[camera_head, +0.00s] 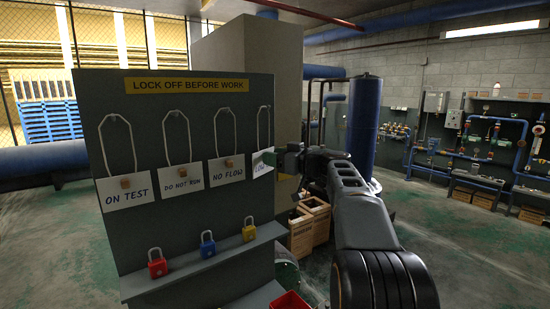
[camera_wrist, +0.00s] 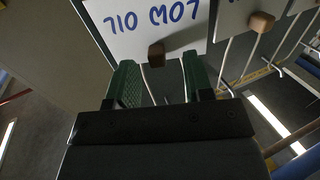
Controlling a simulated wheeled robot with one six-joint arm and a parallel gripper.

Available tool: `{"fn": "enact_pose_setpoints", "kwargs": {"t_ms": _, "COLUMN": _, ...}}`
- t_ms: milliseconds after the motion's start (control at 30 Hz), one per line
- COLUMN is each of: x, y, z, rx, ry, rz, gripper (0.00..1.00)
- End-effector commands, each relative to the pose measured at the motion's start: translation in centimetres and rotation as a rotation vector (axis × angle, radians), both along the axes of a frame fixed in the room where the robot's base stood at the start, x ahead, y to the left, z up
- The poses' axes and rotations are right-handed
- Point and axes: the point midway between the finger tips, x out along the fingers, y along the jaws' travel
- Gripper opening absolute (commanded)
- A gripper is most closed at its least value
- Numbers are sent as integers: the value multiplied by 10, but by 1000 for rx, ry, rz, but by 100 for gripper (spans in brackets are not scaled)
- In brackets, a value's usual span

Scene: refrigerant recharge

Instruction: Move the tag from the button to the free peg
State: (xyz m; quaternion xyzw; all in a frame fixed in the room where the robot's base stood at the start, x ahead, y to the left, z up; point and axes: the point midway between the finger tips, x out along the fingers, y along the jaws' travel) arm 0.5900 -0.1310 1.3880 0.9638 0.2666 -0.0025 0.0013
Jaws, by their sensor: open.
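A white tag lettered LOW OIL hangs by a white cord at the right end of the grey board (camera_head: 190,115); its left part (camera_head: 262,169) shows in the head view, the rest behind my gripper (camera_head: 270,159). In the wrist view the tag (camera_wrist: 120,30) appears upside down, with a small wooden block (camera_wrist: 156,55) at its edge. My gripper (camera_wrist: 159,66) is open, its green fingers to either side of that block; contact cannot be told. Tags ON TEST (camera_head: 130,197), DO NOT RUN (camera_head: 184,186) and NO FLOW (camera_head: 226,174) hang alongside. I can make out neither a button nor a free peg.
A ledge (camera_head: 200,266) below the tags holds a red padlock (camera_head: 157,266), a blue padlock (camera_head: 207,245) and a yellow padlock (camera_head: 249,231). A red bin (camera_head: 291,301) and wooden crates (camera_head: 301,236) stand low to the right. Green floor is open farther right.

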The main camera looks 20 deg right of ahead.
Motion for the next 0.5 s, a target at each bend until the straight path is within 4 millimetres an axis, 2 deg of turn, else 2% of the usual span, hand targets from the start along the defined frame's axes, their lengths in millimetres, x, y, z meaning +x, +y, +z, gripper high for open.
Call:
{"fn": "enact_pose_setpoints", "kwargs": {"t_ms": 167, "x": -18, "y": -12, "z": -3, "rx": -1, "ry": -2, "rz": -4, "gripper": 47}}
{"fn": "enact_pose_setpoints", "kwargs": {"t_ms": 500, "x": -78, "y": -47, "z": -3, "rx": -2, "ry": -1, "rz": -5, "gripper": 47}}
